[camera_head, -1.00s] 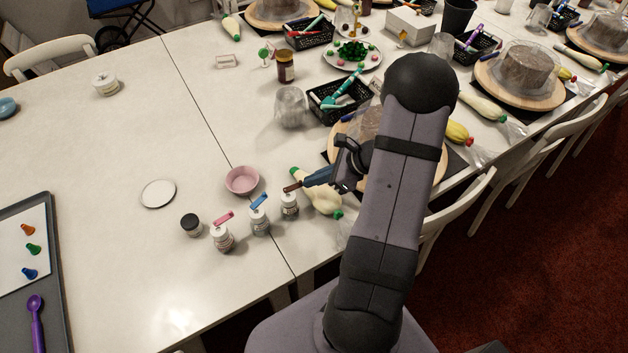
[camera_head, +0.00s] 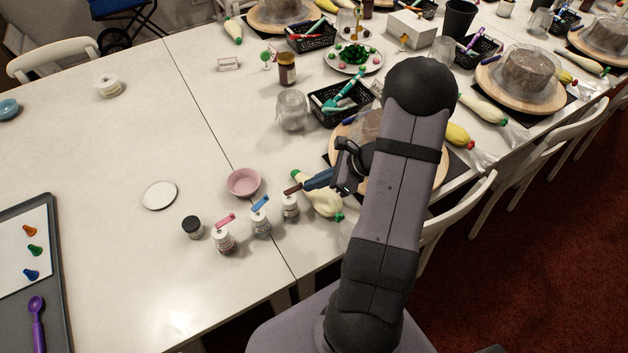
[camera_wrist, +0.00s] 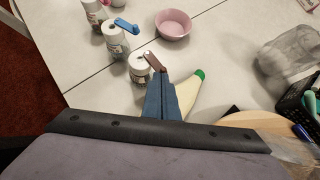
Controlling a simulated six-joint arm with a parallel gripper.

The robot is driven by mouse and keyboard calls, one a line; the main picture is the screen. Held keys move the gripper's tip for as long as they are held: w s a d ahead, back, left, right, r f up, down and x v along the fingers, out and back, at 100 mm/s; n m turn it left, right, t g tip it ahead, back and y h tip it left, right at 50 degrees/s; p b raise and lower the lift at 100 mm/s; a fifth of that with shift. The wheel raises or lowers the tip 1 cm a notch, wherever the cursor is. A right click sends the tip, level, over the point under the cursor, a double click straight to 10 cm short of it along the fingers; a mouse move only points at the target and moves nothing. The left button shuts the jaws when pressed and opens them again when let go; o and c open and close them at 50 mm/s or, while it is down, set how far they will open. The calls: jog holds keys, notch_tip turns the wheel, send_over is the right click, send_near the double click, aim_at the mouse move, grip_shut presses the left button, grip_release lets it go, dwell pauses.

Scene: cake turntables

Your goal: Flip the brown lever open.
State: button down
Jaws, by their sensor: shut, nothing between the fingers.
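The brown lever (camera_head: 293,189) is on top of a small white-capped jar (camera_head: 290,208), the rightmost of a row of lever-topped jars. In the wrist view the brown lever (camera_wrist: 154,62) slants from the jar's lid (camera_wrist: 141,64) down to the right, toward my fingertips. My gripper (camera_head: 309,184) is shut and empty, its blue fingers pointing left at the lever's right end. In the wrist view the fingertips (camera_wrist: 161,78) are right at the lever's near end; I cannot tell whether they touch it.
Jars with a blue lever (camera_head: 260,203) and a pink lever (camera_head: 225,220) stand to the left. A pink bowl (camera_head: 243,182) is behind them. A piping bag (camera_head: 322,202) lies beneath and beside my gripper. The table at left is mostly clear.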

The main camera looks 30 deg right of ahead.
jog(key=shift+s+a, duration=0.1)
jog(key=shift+s, duration=0.05)
jog(key=shift+s+d, duration=0.4)
jog(key=shift+d, duration=0.05)
jog(key=s+d, duration=0.2)
jog(key=shift+s+d+r, duration=0.3)
jog(key=shift+s+r, duration=0.05)
jog(key=shift+r, duration=0.05)
jog(key=v, duration=0.9)
jog(key=b+x, duration=0.3)
jog(key=x, duration=0.7)
jog(key=shift+w+f, duration=0.15)
jog(key=shift+w, duration=0.15)
jog(key=shift+w+a+r, duration=0.2)
jog(key=shift+w+a, duration=0.6)
jog(key=shift+w, duration=0.05)
jog(key=shift+w+a+f+p, duration=0.1)
jog(key=shift+w+a+p, duration=0.2)
jog(key=shift+w+a, duration=0.25)
